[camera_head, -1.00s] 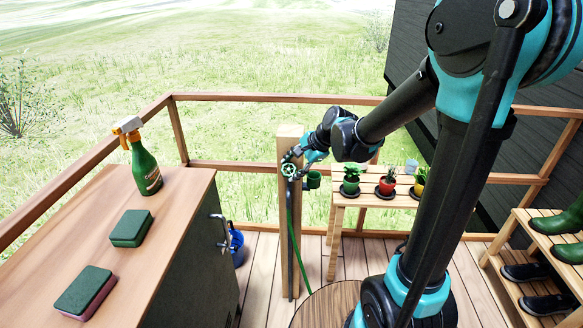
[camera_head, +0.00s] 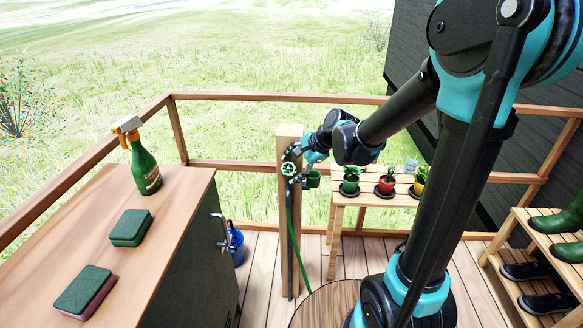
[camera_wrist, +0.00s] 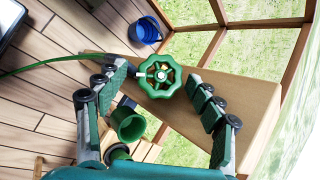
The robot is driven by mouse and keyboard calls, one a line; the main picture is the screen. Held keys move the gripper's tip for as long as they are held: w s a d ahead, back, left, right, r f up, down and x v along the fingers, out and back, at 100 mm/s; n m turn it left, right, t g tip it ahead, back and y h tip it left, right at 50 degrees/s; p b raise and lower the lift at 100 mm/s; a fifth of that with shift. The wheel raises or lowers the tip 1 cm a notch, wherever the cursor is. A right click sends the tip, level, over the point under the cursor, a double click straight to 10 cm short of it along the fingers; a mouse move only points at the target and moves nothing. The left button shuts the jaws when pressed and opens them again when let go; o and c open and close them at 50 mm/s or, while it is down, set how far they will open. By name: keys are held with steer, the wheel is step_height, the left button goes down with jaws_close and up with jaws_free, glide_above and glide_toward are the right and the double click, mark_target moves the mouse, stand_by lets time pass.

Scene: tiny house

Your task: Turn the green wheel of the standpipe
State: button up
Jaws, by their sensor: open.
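The standpipe's green wheel (camera_head: 288,169) sits on the near face of a wooden post (camera_head: 290,133). It also shows in the wrist view (camera_wrist: 160,76), round with spokes and a brass-coloured centre. My gripper (camera_head: 291,168) is at the post, its fingers spread to either side of the wheel. In the wrist view my gripper (camera_wrist: 158,98) is open, with the wheel between and slightly beyond the fingertips. I see no clear contact. A green hose (camera_head: 291,225) runs down the post to the deck. A green cup-like part (camera_wrist: 128,124) shows near the left finger.
A slatted bench (camera_head: 351,199) with potted plants (camera_head: 387,182) stands right of the post. A cabinet (camera_head: 110,230) with a spray bottle (camera_head: 144,165) and sponges stands at left. A blue bucket (camera_wrist: 144,32) is on the deck. A shoe rack is at right.

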steer(key=shift+r, duration=0.1)
steer(key=v, duration=0.7)
steer(key=shift+s+d+r, duration=0.15)
steer(key=shift+d+r, duration=0.1)
steer(key=shift+r, duration=0.05)
stand_by(0.3)
step_height(320, 180, up, 11)
steer(key=w+a+n+g+h, duration=0.3)
steer(key=n+g+h, duration=0.15)
steer(key=n, duration=0.45)
steer(key=shift+t+h, duration=0.35)
steer(key=shift+t, duration=0.1)
steer(key=f, duration=0.5)
steer(key=a+f, duration=0.1)
steer(key=f, duration=0.5)
steer(key=a+f, duration=0.1)
steer(key=f, duration=0.5)
steer(key=shift+w+a, duration=0.1)
steer(key=shift+c, duration=0.2)
steer(key=c, duration=1.1)
